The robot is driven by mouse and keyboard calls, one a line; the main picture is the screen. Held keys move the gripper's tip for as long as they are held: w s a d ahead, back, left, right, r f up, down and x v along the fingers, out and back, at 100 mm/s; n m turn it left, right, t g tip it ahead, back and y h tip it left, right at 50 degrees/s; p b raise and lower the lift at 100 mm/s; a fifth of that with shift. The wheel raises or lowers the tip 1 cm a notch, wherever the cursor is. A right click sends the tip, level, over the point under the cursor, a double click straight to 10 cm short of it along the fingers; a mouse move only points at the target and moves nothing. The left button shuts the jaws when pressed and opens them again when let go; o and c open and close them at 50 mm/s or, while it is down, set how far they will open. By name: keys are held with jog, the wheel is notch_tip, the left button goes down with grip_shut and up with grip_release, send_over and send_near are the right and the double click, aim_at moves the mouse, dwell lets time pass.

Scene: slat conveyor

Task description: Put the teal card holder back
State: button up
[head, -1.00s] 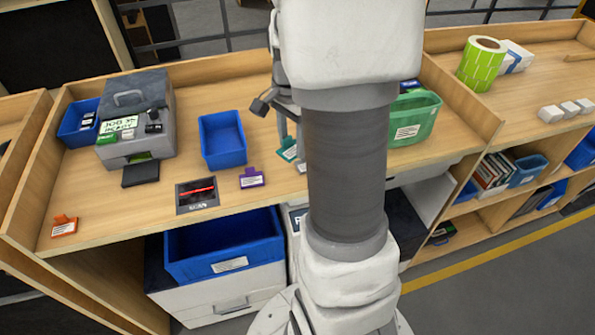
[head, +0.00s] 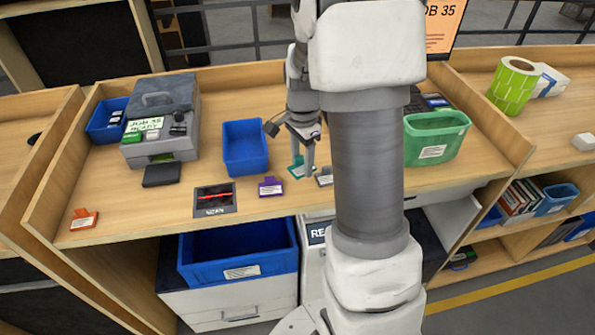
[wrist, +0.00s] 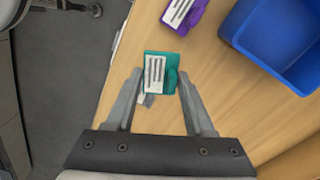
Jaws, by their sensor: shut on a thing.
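The teal card holder (wrist: 172,76) with a white label is between the fingertips of my gripper (wrist: 159,73) in the wrist view. My gripper is shut on it. In the head view the teal card holder (head: 293,171) shows at the fingertips of my gripper (head: 302,168), over the bench (head: 145,212). I cannot tell whether it touches the bench top. A purple card holder (head: 271,187) lies just left of it and a grey one (head: 325,177) just right. An orange card holder (head: 84,219) lies at the far left.
A blue bin (head: 245,148) stands left of my gripper, and a green bin (head: 435,138) stands right of my arm. A scan plate (head: 214,200) and a grey printer-like box (head: 161,117) are left. My arm hides part of the bench. Bare bench lies between the orange holder and scan plate.

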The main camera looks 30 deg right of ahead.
aim_at(297, 166)
jog(key=shift+w+a+f, duration=0.35)
jog(key=shift+w+f, duration=0.1)
jog(key=shift+w, duration=0.05)
jog(key=shift+f, duration=1.95)
jog(key=shift+f, duration=0.15)
jog(key=o, duration=1.3)
